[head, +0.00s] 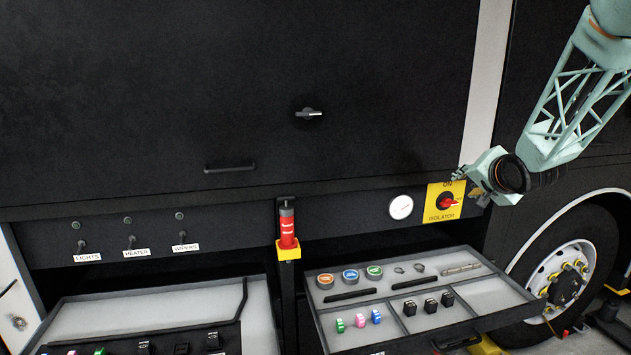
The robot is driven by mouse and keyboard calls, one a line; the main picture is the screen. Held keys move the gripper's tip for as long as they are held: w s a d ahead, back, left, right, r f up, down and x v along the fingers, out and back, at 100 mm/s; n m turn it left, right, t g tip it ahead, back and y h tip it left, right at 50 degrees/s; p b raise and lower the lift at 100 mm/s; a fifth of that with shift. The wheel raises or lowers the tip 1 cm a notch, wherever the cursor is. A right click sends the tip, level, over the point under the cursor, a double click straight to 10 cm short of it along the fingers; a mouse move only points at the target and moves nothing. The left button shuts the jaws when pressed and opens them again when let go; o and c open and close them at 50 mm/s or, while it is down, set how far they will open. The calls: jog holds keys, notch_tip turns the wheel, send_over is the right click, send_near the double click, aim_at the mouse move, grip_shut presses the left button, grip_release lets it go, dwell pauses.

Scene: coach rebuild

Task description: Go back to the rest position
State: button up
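My gripper (467,186) hangs at the right, at the end of my pale green lattice arm, which reaches in from the top right. Its two fingers look spread apart, with nothing visible between them. It is in front of the panel, just right of the red isolator switch (446,202) on its yellow plate (434,213). The fingers overlap the plate's right edge in the picture. I cannot tell whether they touch it. The switch's red handle points roughly sideways, toward the right.
An open drawer (345,341) below holds coloured round caps, fuses and black relays. Another open tray (75,322) is at lower left. A red cylinder (287,229) stands in a yellow holder between them. A wheel (560,275) is at right. A gauge (401,207) and toggle switches (131,243) line the panel.

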jog(key=s+a+n+g+b, duration=0.15)
jog(key=s+a, duration=0.45)
jog(key=s, duration=0.7)
jog(key=s+a+r+n+g+b, duration=0.1)
jog(key=s+a+n+g, duration=0.3)
jog(key=s, duration=0.9)
jog(key=s+a+g+b, duration=0.1)
jog(key=s+a+b, duration=0.1)
jog(key=s+a, duration=0.8)
jog(key=s+a+f+n+g, duration=0.1)
jog(key=s+a+f+n, duration=0.1)
jog(key=s, duration=1)
jog(key=s+a+f+n+g+y+b, duration=0.1)
jog(key=s+a+f+n, duration=0.1)
jog(key=s, duration=1.1)
jog(key=shift+s+a+f+y, duration=0.25)
jog(key=shift+f+y, duration=0.05)
jog(key=shift+f, duration=0.45)
